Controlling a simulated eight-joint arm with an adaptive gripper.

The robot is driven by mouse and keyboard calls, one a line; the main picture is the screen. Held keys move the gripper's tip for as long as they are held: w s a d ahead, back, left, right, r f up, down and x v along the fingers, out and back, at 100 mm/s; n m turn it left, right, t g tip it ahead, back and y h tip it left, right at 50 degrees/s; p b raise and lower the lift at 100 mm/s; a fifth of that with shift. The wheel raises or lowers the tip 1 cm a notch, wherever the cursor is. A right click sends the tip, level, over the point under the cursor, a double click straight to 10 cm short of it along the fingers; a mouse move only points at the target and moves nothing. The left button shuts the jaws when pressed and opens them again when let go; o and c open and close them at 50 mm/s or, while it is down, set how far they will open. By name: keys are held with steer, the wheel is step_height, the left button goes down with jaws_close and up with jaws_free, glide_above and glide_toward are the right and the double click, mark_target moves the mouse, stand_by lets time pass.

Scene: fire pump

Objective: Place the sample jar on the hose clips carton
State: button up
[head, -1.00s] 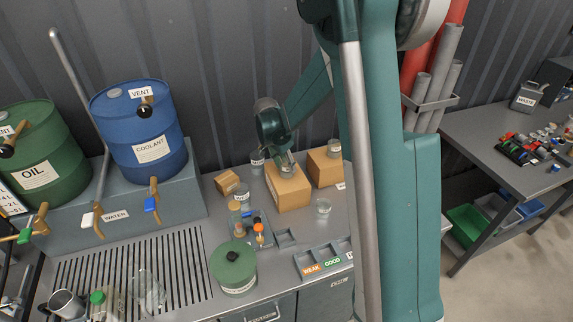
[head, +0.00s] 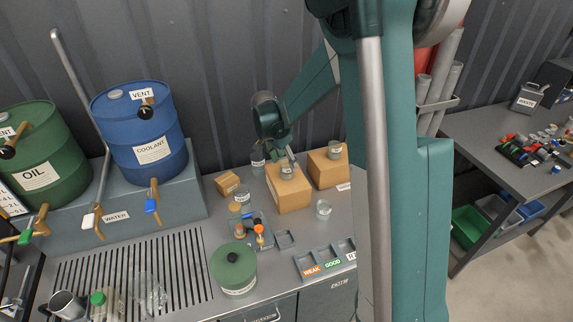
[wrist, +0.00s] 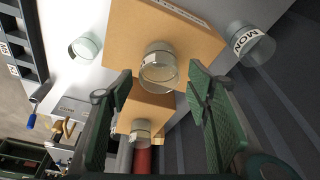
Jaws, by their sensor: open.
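A clear glass jar (head: 288,172) with a greyish band stands upright on a brown carton (head: 291,194) in the middle of the bench. In the wrist view this jar (wrist: 159,66) stands on the broad carton face (wrist: 120,45), just beyond my fingertips. The carton's printing is too small to read, so I cannot tell whether it is the hose clips one. My gripper (head: 284,157) is just above and behind the jar. In the wrist view my gripper (wrist: 160,80) is open, its green fingers on either side with gaps to the jar.
A second carton (head: 326,172) to the right bears another jar (head: 335,150). A labelled jar (head: 258,160) stands behind left, an empty-looking jar (head: 324,209) in front right. A small carton (head: 227,184), green canister (head: 233,266) and sorting tray (head: 318,262) are nearby.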

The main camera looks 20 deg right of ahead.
steer(key=v, duration=0.9)
steer(key=shift+s, duration=0.1)
stand_by(0.5)
steer(key=s+a+r+n+t+y, duration=0.1)
steer(key=s+r+n+t, duration=0.15)
steer(key=s+r, duration=0.5)
steer(key=s+a+r+n+t+y, duration=0.15)
steer(key=s+r+n, duration=0.25)
steer(key=s, duration=0.6)
steer(key=s+a+f+n+t, duration=0.1)
steer(key=s+n, duration=0.6)
steer(key=s, duration=1.1)
steer(key=shift+s+a+t+y, duration=0.4)
steer(key=shift+a+t, duration=0.1)
steer(key=shift+a, duration=0.55)
